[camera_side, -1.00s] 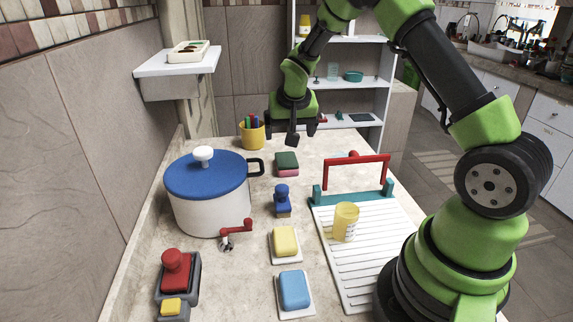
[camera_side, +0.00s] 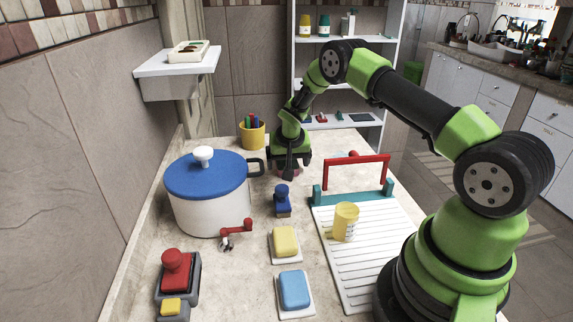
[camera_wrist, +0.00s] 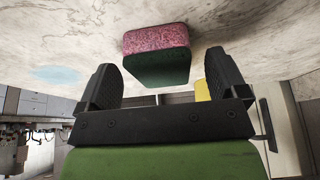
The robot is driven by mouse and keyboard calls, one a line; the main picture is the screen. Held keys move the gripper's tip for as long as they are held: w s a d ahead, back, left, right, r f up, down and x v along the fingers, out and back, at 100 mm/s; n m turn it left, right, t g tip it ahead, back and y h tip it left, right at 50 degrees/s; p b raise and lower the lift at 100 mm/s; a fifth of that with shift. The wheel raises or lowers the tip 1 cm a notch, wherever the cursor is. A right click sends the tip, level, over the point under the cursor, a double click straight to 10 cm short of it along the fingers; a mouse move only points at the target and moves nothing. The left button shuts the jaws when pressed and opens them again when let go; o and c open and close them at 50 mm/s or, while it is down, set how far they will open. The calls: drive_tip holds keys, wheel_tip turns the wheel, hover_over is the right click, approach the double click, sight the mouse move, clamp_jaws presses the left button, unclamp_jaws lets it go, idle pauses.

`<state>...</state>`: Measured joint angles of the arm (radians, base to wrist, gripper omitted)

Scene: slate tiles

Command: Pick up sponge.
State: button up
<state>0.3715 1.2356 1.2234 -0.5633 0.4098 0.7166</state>
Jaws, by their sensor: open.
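The sponge (camera_wrist: 157,62), pink on one side and dark green on the other, lies on the worktop. In the wrist view it shows between the two spread fingers of my gripper (camera_wrist: 162,76), with a gap on each side. In the side view my gripper (camera_side: 289,168) is low over the sponge and hides most of it; only a little pink shows around the fingers. The jaws are open and hold nothing. I cannot tell exactly how far the fingertips are from the worktop.
A white pot with a blue lid (camera_side: 207,205) stands left of my gripper, its handle close by. A yellow pen cup (camera_side: 251,135) is behind. A blue stamp (camera_side: 283,201), yellow soap (camera_side: 285,241) and blue soap (camera_side: 294,290) lie in front. A drying rack (camera_side: 350,270) is at right.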

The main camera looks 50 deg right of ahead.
drive_tip(key=shift+f, duration=0.25)
drive_tip(key=c, duration=1)
wheel_tip(320, 180, up, 10)
drive_tip(key=shift+r, duration=0.1)
